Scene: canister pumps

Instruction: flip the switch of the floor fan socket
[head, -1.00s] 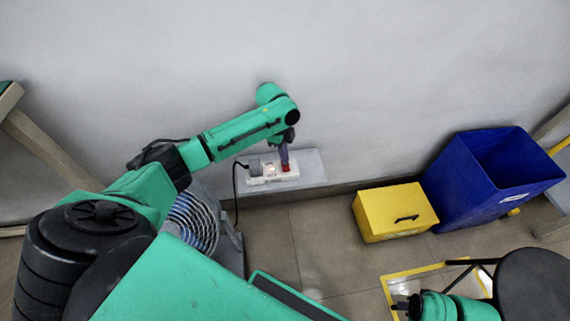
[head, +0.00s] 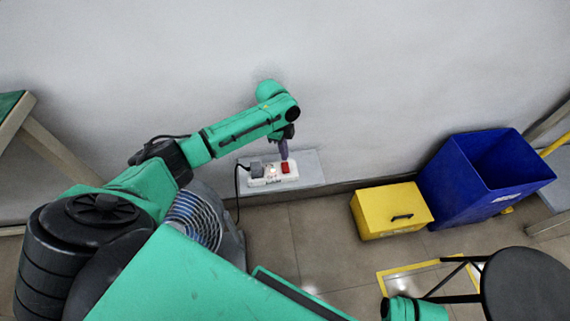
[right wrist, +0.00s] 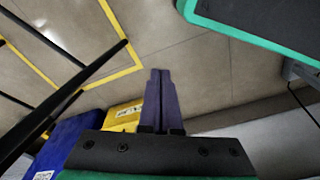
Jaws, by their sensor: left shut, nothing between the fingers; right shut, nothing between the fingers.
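A white socket strip (head: 262,182) lies on a pale ledge at the foot of the wall. A red switch (head: 287,167) shows at its right end, and a grey plug (head: 256,168) with a black cable sits at its left end. A small spot between them looks faintly lit. My left gripper (head: 284,157) is shut and empty, pointing down just above the red switch; contact cannot be told. The floor fan (head: 195,222) stands left of the strip, partly hidden by my arm. My right gripper (right wrist: 160,72) is shut and empty above the floor in the right wrist view.
A yellow box (head: 385,216) and a blue bin (head: 470,195) stand along the wall at the right. A black round stool (head: 525,288) is at the lower right by a yellow floor marking (head: 400,272). Tiled floor before the ledge is clear.

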